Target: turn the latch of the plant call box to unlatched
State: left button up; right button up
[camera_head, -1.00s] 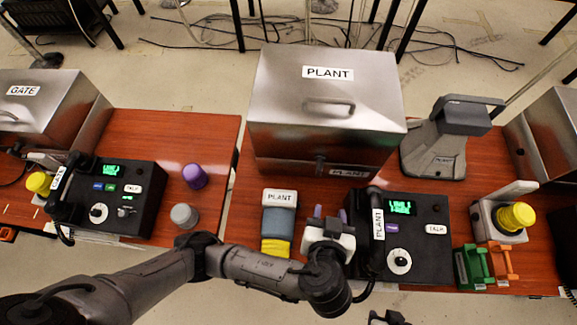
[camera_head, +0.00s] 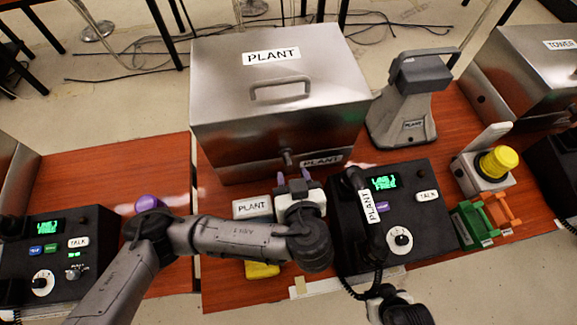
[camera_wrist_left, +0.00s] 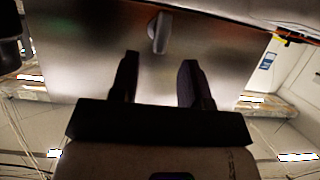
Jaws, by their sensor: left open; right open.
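The plant call box (camera_head: 235,115) is a silver metal box with a PLANT label and a top handle. Its small latch (camera_head: 287,158) sticks out of the front face and looks roughly upright. The latch also shows in the left wrist view (camera_wrist_left: 159,32), slightly tilted, beyond and between the fingertips. My left gripper (camera_head: 293,178) is open and empty, just in front of the latch and apart from it. Its two dark fingers (camera_wrist_left: 159,68) point at the box front in the wrist view. My right gripper (camera_head: 394,300) is partly in view at the bottom edge, its fingertips hard to make out.
A black phone (camera_head: 425,225) with a PLANT handset stands right of my left gripper. A PLANT-labelled item (camera_head: 252,207) lies to its left. A grey stand (camera_head: 402,125), a yellow button (camera_head: 497,162) and green and orange clips (camera_head: 472,226) are further right.

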aim_at(289, 166)
pick_arm(q)
jog(key=b+x, duration=0.1)
jog(key=x, duration=0.3)
jog(key=shift+w+a+f+b, duration=0.1)
jog(key=shift+w+b, duration=0.05)
jog(key=shift+b, duration=0.25)
jog(key=shift+w+a+f, duration=0.1)
jog(key=shift+w+f, duration=0.1)
jog(key=shift+w, duration=0.35)
grip_shut()
